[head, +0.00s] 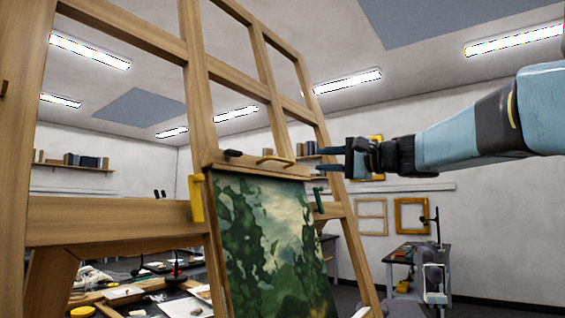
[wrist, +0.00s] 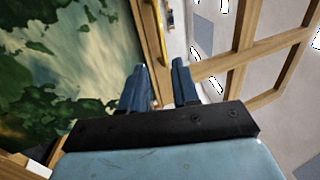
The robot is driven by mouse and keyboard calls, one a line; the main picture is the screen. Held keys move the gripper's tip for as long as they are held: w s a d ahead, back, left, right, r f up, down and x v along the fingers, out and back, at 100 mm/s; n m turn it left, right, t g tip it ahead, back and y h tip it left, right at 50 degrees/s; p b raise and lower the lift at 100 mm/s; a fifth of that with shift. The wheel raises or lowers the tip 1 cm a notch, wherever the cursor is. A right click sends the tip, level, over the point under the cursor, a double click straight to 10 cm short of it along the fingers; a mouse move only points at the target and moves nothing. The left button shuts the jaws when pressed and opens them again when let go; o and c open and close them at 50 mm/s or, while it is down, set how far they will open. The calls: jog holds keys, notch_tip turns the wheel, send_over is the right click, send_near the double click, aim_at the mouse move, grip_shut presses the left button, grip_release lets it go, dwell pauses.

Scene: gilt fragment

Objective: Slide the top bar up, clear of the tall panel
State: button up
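The tall panel (head: 268,240) is a green and cream painted picture standing on a large wooden easel (head: 110,220). The wooden top bar (head: 243,167) lies along the panel's top edge. My gripper (head: 320,158) is to the right of the handle, fingers pointing left, apart and empty.
A yellow clamp (head: 196,198) is at the panel's left edge and a green clamp (head: 319,200) at its right. Easel uprights and crossbars rise behind the bar. A cluttered table (head: 150,290) stands at lower left; a small bench (head: 425,258) stands at right.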

aim_at(284, 161)
jog(key=x, duration=1.3)
jog(key=shift+w+a+r, duration=0.1)
jog(key=shift+w+a, duration=0.05)
jog(key=shift+a, duration=0.15)
grip_shut()
